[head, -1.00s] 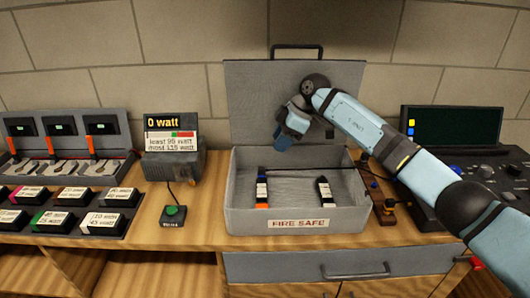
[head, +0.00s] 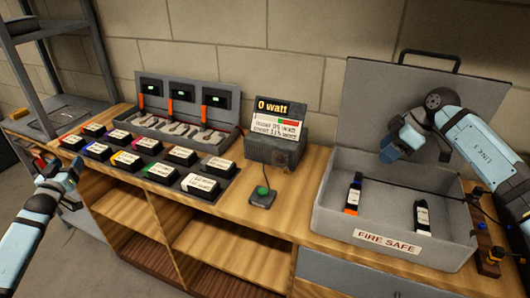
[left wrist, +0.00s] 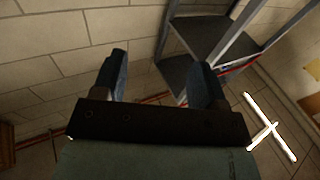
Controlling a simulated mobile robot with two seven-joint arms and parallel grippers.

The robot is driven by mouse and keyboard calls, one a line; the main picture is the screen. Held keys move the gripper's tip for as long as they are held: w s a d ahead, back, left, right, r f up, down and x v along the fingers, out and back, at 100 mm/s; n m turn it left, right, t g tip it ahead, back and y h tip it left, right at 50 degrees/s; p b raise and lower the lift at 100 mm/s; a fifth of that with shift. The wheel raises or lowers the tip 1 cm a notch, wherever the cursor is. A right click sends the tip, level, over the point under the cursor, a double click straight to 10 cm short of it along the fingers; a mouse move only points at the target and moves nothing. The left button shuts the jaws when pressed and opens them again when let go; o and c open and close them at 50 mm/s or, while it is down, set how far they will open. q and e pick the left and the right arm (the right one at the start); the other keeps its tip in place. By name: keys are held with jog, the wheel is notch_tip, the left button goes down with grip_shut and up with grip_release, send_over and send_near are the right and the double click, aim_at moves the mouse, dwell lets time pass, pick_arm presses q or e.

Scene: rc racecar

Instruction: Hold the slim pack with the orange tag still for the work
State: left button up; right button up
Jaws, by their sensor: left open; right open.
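The slim pack with the orange tag (head: 353,194) stands or leans inside the open fire safe box (head: 335,222), toward its left side. A second slim dark pack with a white label (head: 422,218) is in the box to its right. My right gripper (head: 388,155) is above the back of the box, open and apart from both packs. My left gripper (head: 66,168) is at the far left, in front of the bench and far from the box. In the left wrist view its two fingers (left wrist: 160,80) are spread with nothing between them.
A rack of labelled blocks (head: 150,165) and a three-bay charger (head: 185,115) stand on the left of the bench. A 0 watt display (head: 275,135) and a green button (head: 262,192) are mid-bench. The box lid (head: 385,95) stands open. A metal shelf (head: 50,60) is far left.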

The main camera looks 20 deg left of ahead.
pick_arm(q)
jog(key=a+r+t+y, duration=0.25)
jog(key=a+r, duration=0.55)
jog(key=r, duration=0.5)
jog(key=w+d+f+m+t+h, duration=0.1)
jog(key=w+d+m+t+h, duration=0.1)
jog(key=w+d+m+h, duration=0.5)
jog(key=w+d+f+m+t+h, duration=0.25)
jog(key=w+d+h, duration=0.45)
jog(key=w+d, duration=0.5)
jog(key=w+d+m+g+h, duration=0.35)
jog(key=d+m+h, duration=0.3)
jog(key=d, duration=0.65)
jog(key=w+d+m+g+h, duration=0.35)
jog(key=d+m+h, duration=0.3)
jog(key=d, duration=0.55)
jog(key=m+g+y, duration=1.5)
jog(key=m+g, duration=0.2)
jog(key=m, duration=0.3)
send_over(352, 206)
notch_tip(352, 206, down, 2)
notch_tip(352, 206, down, 13)
jog(key=shift+r, duration=0.1)
